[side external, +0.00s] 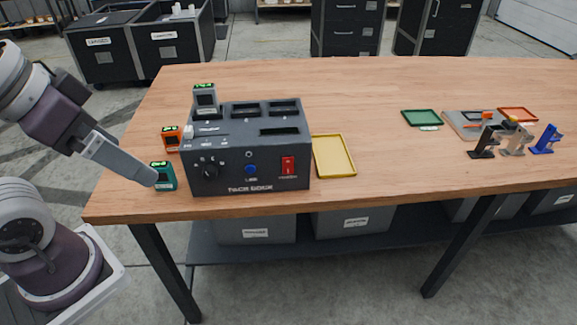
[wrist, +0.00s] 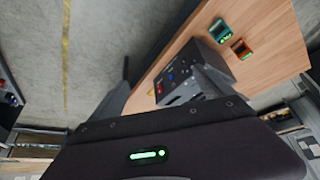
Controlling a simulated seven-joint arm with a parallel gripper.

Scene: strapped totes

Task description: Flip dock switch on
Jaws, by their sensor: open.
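The dark grey dock (side external: 225,180) stands on the left part of the wooden table, with slots on top and controls on its front. Its red rocker switch (side external: 288,167) is at the front right, with a blue button (side external: 250,169) and a black knob (side external: 210,171) to the left. I cannot tell the switch's position. The dock (wrist: 190,62) and the red switch (wrist: 159,88) also show in the wrist view, between my fingers. My gripper (side external: 152,178) is open and empty, left of the dock and close to the teal device; contact with it is unclear.
A teal device (side external: 163,176) and an orange device (side external: 171,138) stand left of the dock. A yellow tray (side external: 334,156) lies to the right. The table centre is clear; small trays and stands are far right.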

